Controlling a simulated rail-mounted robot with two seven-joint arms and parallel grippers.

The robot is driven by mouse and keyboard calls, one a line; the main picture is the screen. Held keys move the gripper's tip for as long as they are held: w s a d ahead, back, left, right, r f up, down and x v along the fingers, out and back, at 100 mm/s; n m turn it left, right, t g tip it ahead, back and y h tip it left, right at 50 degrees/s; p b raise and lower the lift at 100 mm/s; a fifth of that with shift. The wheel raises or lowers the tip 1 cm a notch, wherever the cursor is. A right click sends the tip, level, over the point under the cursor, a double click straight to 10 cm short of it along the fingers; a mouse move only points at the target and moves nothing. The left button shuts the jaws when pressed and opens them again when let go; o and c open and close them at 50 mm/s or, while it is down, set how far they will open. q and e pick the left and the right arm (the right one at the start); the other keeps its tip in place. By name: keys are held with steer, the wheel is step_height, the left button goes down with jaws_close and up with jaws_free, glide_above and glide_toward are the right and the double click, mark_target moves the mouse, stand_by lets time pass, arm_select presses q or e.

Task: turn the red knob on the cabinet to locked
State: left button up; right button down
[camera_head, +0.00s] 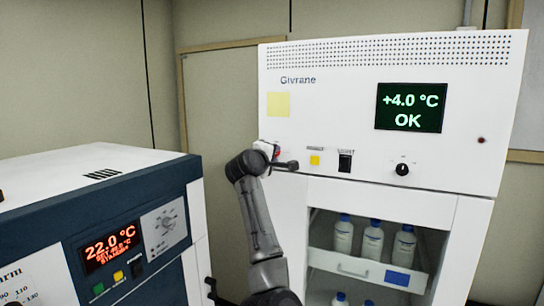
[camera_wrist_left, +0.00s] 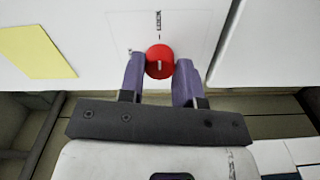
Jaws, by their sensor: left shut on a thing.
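The red knob (camera_wrist_left: 160,61) is on the white cabinet front (camera_head: 335,75), with a pale pointer line on its face. In the left wrist view a small printed label and a mark lie on the panel in line with the knob; the label is too small to read. My left gripper (camera_wrist_left: 160,75) has one finger on each side of the knob and is shut on it. In the head view my left gripper (camera_head: 272,155) is at the cabinet's left edge, and it hides most of the knob. My right gripper is not in view.
A yellow note (camera_head: 278,104) is above the knob. A yellow button (camera_head: 315,160), a black switch (camera_head: 345,161) and a black dial (camera_head: 402,169) are to its right. Below is an open compartment with bottles (camera_head: 373,240). A blue-and-white machine (camera_head: 100,225) stands at left.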

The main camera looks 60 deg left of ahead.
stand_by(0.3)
arm_select(q)
steer(key=o, duration=0.9)
steer(key=shift+b+v, duration=2.6)
steer(key=shift+v, duration=4.3)
steer(key=shift+m, duration=0.3)
